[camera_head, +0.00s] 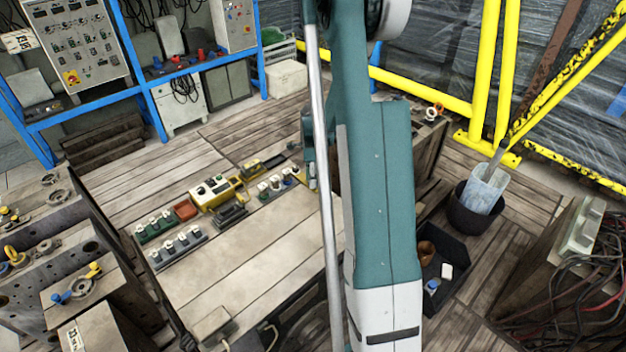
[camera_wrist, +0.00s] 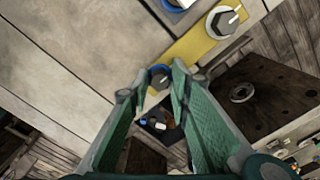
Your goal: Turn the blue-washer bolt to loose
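The blue-washer bolt (camera_wrist: 160,77) shows in the wrist view as a grey head with a blue ring, at the end of a yellow strip (camera_wrist: 192,46). My gripper (camera_wrist: 160,82) is open, with its two green fingers pointing at this bolt. The bolt shows in the gap between the fingertips. I cannot tell whether the tips touch it or how far off they are. A white-washer bolt (camera_wrist: 222,21) with a pale pointer sits farther along the same strip.
A green strip (camera_head: 154,229) and a grey strip (camera_head: 178,247) with several bolts lie on the bench (camera_head: 255,265). A yellow box (camera_head: 216,192) and a red-brown tray (camera_head: 185,209) are nearby. A dark bin (camera_head: 444,255) stands on the floor to the right.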

